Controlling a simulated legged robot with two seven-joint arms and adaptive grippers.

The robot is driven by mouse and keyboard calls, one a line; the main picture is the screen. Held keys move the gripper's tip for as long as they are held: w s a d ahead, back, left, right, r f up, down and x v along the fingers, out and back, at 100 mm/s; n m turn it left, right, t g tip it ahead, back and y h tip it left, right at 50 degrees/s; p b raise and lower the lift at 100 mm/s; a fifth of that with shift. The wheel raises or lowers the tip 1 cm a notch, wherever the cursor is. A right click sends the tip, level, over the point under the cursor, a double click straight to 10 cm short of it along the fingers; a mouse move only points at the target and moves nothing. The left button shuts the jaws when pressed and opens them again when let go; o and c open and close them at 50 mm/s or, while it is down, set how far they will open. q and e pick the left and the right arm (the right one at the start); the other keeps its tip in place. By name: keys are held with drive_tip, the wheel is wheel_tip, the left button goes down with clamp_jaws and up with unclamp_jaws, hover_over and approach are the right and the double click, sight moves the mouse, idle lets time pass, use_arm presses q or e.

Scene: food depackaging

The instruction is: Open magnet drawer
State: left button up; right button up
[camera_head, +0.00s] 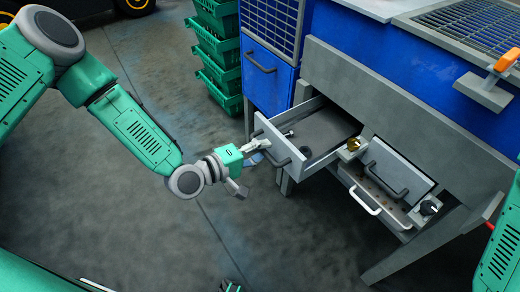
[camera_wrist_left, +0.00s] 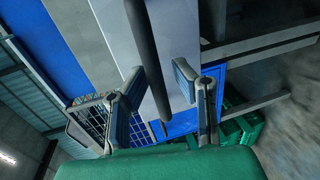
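The grey drawer (camera_head: 262,131) in the upper left of the bench front stands pulled out, its inside visible from above. Its dark bar handle (camera_head: 274,157) is on the front face; the bar also shows in the left wrist view (camera_wrist_left: 147,55). My left gripper (camera_head: 258,144) is at this handle, seen from the side. In the left wrist view its fingers (camera_wrist_left: 158,78) are spread, with the bar between them and gaps visible on both sides. Whether a finger touches the bar is unclear. My right gripper is not visible; only part of the right arm shows at the right edge.
A lower compartment with a dark handle and a white-handled tray (camera_head: 364,202) sits right of the drawer. A brass-coloured part (camera_head: 353,145) and a black knob (camera_head: 430,207) are nearby. Green crates (camera_head: 219,62) are stacked behind. The floor in front is mostly clear.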

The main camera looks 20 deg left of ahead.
use_arm(q)
drive_tip(key=shift+d+r, duration=0.1)
drive_tip(key=shift+d, duration=0.4)
clamp_jaws()
drive_tip(key=shift+d, duration=0.35)
drive_tip(key=shift+a, duration=0.25)
drive_tip(key=shift+c, duration=0.7)
unclamp_jaws()
drive_tip(key=s+a, duration=0.3)
drive_tip(key=shift+a+p, duration=0.3)
drive_tip(key=shift+p, duration=0.05)
drive_tip(key=o, duration=0.6)
drive_tip(key=shift+w, duration=0.1)
drive_tip(key=shift+o, duration=0.2)
drive_tip(key=shift+d, duration=0.4)
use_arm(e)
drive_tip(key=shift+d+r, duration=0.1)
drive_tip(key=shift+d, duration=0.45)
use_arm(q)
drive_tip(key=v, duration=1.1)
drive_tip(key=shift+s+a, duration=0.3)
drive_tip(key=shift+s, duration=0.05)
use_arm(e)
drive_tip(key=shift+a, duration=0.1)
